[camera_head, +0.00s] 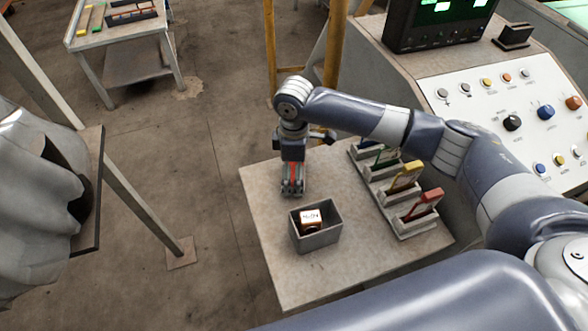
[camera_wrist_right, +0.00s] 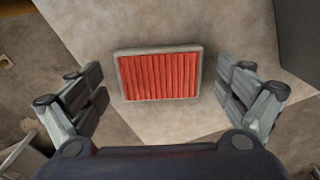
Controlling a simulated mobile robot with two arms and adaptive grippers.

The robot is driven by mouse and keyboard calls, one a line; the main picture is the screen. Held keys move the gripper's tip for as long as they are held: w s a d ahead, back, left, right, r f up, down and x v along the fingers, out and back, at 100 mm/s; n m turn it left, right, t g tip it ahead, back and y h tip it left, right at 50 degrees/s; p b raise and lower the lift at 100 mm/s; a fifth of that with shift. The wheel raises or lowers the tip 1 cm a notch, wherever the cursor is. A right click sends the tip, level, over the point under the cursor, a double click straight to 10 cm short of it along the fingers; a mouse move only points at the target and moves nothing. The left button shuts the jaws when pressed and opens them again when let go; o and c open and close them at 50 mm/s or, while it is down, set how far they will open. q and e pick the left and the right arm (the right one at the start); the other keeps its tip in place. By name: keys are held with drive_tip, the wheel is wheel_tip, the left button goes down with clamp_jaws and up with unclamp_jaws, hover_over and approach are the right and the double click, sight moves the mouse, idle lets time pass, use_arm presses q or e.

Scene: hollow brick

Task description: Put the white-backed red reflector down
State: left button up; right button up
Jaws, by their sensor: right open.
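The red reflector (camera_wrist_right: 160,75) shows its ribbed red face and a thin pale rim in the right wrist view. It appears to lie flat on the small table (camera_head: 262,190), near its far left corner. My right gripper (camera_head: 292,188) points down over that corner, with a bit of red showing between its fingers. In the right wrist view, the spread fingers (camera_wrist_right: 165,88) stand on either side of the reflector with clear gaps. The gripper is open and empty. The reflector's back is hidden. My left gripper is out of view.
A grey open bin (camera_head: 325,238) holding a labelled brown item (camera_head: 311,219) stands just in front of my gripper. A rack (camera_head: 415,222) with coloured pieces stands at the table's right. A control console (camera_head: 500,110) is beyond it. Yellow posts (camera_head: 333,50) rise behind.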

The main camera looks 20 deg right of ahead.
sight(293, 174)
wheel_tip(293, 174, up, 12)
drive_tip(key=b, duration=0.3)
drive_tip(key=shift+r, duration=0.15)
